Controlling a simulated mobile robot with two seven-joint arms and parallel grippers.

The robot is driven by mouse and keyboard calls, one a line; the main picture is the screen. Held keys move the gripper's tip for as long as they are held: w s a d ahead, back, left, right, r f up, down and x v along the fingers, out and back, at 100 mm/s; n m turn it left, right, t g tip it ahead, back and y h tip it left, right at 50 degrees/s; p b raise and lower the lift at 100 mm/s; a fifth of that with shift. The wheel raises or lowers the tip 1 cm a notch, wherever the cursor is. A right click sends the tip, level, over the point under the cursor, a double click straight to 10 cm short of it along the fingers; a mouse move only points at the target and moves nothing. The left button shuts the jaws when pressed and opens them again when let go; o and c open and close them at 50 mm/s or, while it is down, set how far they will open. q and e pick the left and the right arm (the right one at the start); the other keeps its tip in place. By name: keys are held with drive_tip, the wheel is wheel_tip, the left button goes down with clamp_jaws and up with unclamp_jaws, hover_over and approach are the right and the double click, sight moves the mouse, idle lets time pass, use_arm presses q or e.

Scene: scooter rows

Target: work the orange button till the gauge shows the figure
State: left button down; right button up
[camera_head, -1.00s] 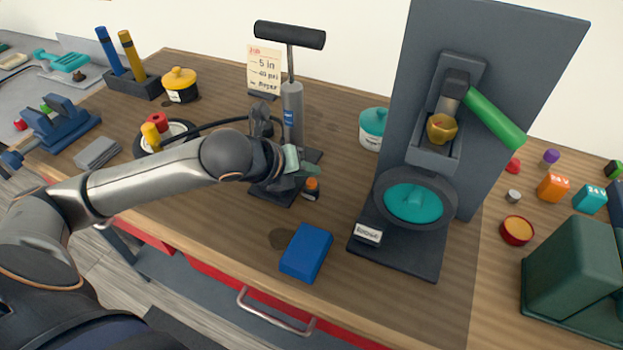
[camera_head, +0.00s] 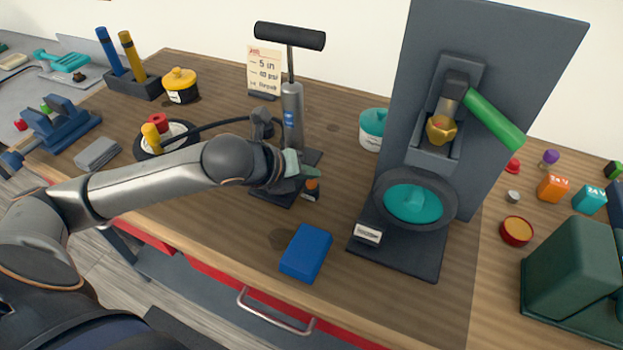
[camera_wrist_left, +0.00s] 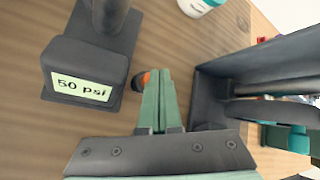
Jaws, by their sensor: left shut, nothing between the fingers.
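The orange button (camera_head: 312,184) sits on a small dark base beside the foot of the grey floor-pump-like device (camera_head: 292,115). In the left wrist view the button (camera_wrist_left: 147,78) is partly covered by my fingers. The gauge display (camera_wrist_left: 83,89) reads "50 psi" there, on a dark block. My left gripper (camera_head: 312,171) is shut and empty, its green fingertips right over the button; I cannot tell if they touch it. The fingertips also show in the left wrist view (camera_wrist_left: 159,73). A card (camera_head: 264,70) behind the pump carries "psi" writing, too small to read surely.
A dark stand (camera_head: 470,90) with a green lever and teal disc rises right of the button. A blue block (camera_head: 306,252) lies near the front edge. A teal-lidded jar (camera_head: 371,130) stands behind. A black hose runs left from the pump to a small wheel (camera_head: 166,140).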

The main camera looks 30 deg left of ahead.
use_arm(q)
drive_tip(key=shift+f, duration=0.55)
idle(1.9)
drive_tip(key=shift+r, duration=0.1)
idle(4.2)
drive_tip(key=shift+r+p, duration=0.8)
drive_tip(key=shift+p, duration=0.3)
wheel_tip(320, 180, up, 5)
drive_tip(key=p, duration=0.5)
